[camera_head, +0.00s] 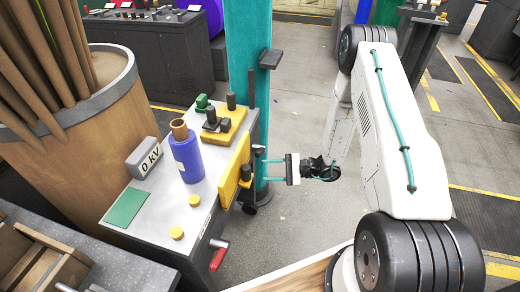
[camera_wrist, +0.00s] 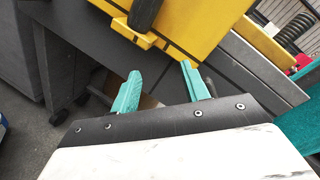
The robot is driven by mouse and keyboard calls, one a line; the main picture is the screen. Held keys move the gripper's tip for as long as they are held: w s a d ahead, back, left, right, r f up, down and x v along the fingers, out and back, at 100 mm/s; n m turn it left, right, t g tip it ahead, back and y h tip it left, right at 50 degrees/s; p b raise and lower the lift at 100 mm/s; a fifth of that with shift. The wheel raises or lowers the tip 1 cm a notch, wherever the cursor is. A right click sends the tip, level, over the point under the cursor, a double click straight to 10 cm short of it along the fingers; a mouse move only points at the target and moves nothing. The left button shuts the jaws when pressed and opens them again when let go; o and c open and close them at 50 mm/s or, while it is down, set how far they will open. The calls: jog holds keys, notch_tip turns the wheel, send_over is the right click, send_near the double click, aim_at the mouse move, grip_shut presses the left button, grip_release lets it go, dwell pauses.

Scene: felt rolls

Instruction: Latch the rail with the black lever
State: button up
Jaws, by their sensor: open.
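A yellow plate (camera_head: 235,172) is fixed upright on the right side of the grey cart. A black lever (camera_head: 246,173) sits at its edge; in the wrist view a black lever (camera_wrist: 144,14) rises from a yellow bracket (camera_wrist: 134,34). My gripper (camera_head: 264,165) is at the right of the cart, its teal fingers pointing left toward the plate. In the wrist view my gripper (camera_wrist: 160,72) is open, with nothing between the fingers, and the lever is ahead of them, apart. I cannot make out the rail or its latch clearly.
The cart top (camera_head: 160,208) holds a blue bottle (camera_head: 187,155), a grey "0 kV" box (camera_head: 145,158), a green pad (camera_head: 126,207) and a yellow block (camera_head: 222,128) with black knobs. A red-handled lever (camera_head: 218,258) sticks out in front. A teal column (camera_head: 246,60) stands behind.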

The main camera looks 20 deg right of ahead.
aim_at(262, 154)
jog(key=w+d+t, duration=0.1)
jog(key=w, duration=0.1)
jog(key=w+d+t+h, duration=0.1)
jog(key=w+t, duration=0.1)
jog(key=w+d+t, duration=0.1)
jog(key=w, duration=0.1)
jog(key=shift+w+d+f+t+h, duration=0.1)
jog(key=shift+d+f+t+h, duration=0.2)
jog(key=shift+d+f+h, duration=0.1)
jog(key=shift+w+a+r, duration=0.15)
jog(key=shift+w, duration=0.05)
jog(key=x, duration=0.7)
